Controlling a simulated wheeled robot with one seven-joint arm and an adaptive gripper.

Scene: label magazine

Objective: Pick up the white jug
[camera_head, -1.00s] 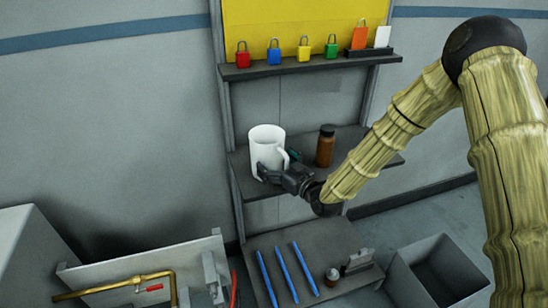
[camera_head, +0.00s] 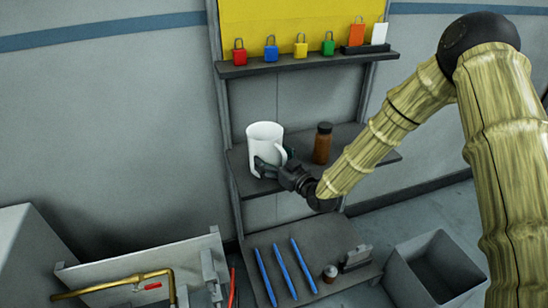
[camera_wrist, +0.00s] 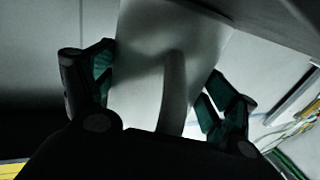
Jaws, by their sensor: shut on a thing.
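The white jug (camera_head: 263,136) stands upright at the middle shelf of the rack in the head view. I cannot tell whether its base touches the shelf. My gripper (camera_head: 271,166) is at the jug's lower part, with its fingers on either side of it. In the wrist view the jug's pale body (camera_wrist: 150,45) and its handle (camera_wrist: 174,90) fill the space between the two fingers of my gripper (camera_wrist: 155,88). The gripper is shut on the jug. The jug's lower front is partly hidden by the gripper in the head view.
A brown bottle with a dark cap (camera_head: 323,143) stands close to the right on the middle shelf (camera_head: 235,160). Several coloured padlocks stand on the upper shelf (camera_head: 300,62). Blue sticks (camera_head: 283,271) lie on the lower shelf. A grey open bin (camera_head: 437,270) is at lower right.

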